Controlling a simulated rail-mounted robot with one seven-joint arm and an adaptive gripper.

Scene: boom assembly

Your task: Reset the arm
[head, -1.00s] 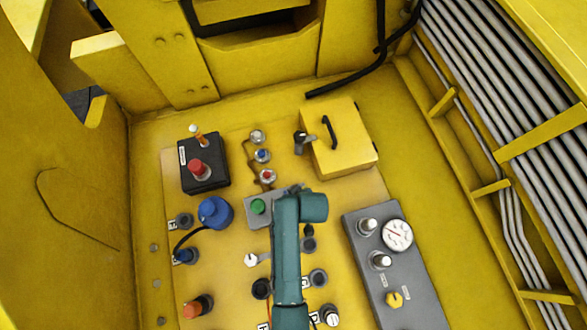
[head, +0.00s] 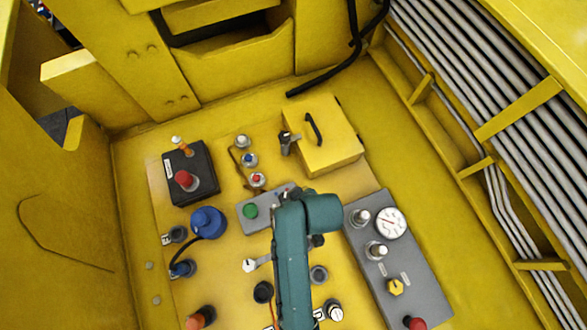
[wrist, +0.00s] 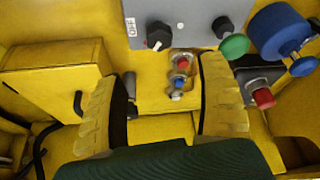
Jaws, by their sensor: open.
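My teal arm (head: 292,255) reaches up from the bottom edge of the head view over the yellow control panel (head: 215,265). My gripper is hidden behind the arm there. In the wrist view my gripper (wrist: 162,72) shows two yellow ribbed fingers spread well apart, with nothing between them. Beyond the gap lie small switches with red and blue caps (wrist: 180,80), apart from the fingers. A grey box with a green button (head: 251,211) is partly covered by the arm in the head view; its grey face also shows in the wrist view (wrist: 182,22).
A yellow box with a black handle (head: 325,145), a black box with a red button (head: 188,175) and a blue connector (head: 208,222) stand on the panel. A grey gauge panel (head: 390,255) is right of my arm. Grey pipes (head: 480,80) run along the right wall.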

